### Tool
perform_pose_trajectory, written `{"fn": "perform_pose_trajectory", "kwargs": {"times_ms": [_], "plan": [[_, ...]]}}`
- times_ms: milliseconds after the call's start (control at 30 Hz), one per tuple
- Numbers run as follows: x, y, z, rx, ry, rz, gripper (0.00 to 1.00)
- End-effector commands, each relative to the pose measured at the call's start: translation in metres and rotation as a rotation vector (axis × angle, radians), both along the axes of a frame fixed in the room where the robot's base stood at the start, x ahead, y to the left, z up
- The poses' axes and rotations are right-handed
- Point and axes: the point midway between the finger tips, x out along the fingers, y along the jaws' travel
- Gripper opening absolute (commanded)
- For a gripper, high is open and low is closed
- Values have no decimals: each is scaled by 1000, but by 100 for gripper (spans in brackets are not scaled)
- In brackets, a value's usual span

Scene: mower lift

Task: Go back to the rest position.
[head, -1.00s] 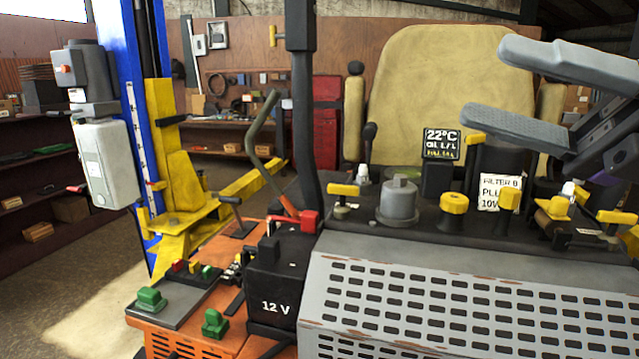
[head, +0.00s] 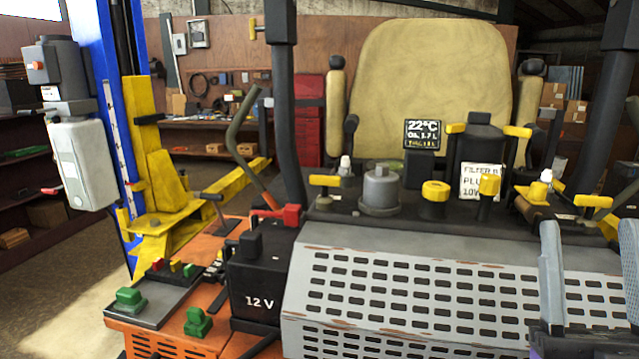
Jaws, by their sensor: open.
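My gripper (head: 589,230) is at the lower right edge of the head view. Its two grey fingers point up and stand well apart, with nothing between them. It shows in front of the right part of the mower's grey slotted cover (head: 420,295); I cannot tell the gap between them. The rest of my arm is out of view or cut off by the frame.
The mower has a tan seat (head: 430,90), a black 12 V battery (head: 262,285), a grey cap (head: 380,188), a yellow cap (head: 434,195) and a labelled filter (head: 481,150). A blue lift post (head: 92,70) with yellow arms stands left. Open floor shows lower left.

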Motion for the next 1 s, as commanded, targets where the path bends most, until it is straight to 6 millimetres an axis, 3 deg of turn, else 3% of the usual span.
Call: {"fn": "perform_pose_trajectory", "kwargs": {"times_ms": [33,267,467,700,1000], "plan": [[-2,1,-23,52,53,10,55],[-23,7,-118,243,294,46,55],[-57,23,-200,366,524,80,55],[-120,46,-282,454,802,122,55],[-214,67,-350,441,1128,165,55]]}}
